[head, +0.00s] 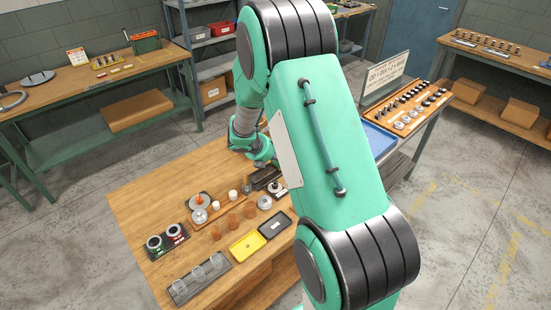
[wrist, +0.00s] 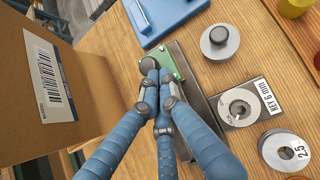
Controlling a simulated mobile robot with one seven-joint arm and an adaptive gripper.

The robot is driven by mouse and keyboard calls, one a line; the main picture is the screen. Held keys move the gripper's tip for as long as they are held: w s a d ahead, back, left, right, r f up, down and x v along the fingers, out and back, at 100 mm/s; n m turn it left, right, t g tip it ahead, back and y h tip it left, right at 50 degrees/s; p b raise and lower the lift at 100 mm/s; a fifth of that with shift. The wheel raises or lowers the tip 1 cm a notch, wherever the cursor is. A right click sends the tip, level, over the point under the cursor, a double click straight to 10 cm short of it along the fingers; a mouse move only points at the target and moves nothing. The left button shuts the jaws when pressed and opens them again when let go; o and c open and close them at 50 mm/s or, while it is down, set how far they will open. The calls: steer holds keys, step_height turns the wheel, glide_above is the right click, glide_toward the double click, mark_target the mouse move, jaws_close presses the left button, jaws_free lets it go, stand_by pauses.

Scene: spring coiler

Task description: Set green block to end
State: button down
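A green block (wrist: 182,66) shows in the wrist view at the far end of a long dark grey rail (wrist: 198,105). In the head view the dark rail (head: 264,177) lies on the wooden table below my wrist, and the block cannot be made out there.
In the wrist view, a cardboard box (wrist: 30,125) stands close at left, and a blue tray (wrist: 165,12) lies beyond the rail. A KEY 6 mm plate (wrist: 260,93) and a 2.5 disc (wrist: 270,150) are right. Cups and a yellow tray (head: 246,246) crowd the table's front.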

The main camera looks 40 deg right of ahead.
steer(key=shift+a, duration=0.15)
steer(key=shift+s+a+r, duration=0.1)
steer(key=shift+a, duration=0.45)
steer(key=shift+s+a+r+p, duration=0.1)
steer(key=shift+a+p, duration=0.1)
steer(key=shift+a, duration=0.35)
steer(key=shift+s+a+r+p, duration=0.1)
steer(key=shift+a+p, duration=0.05)
steer(key=shift+a, duration=0.4)
steer(key=p+v, duration=0.2)
steer(key=v, duration=0.8)
steer(key=shift+a, duration=0.15)
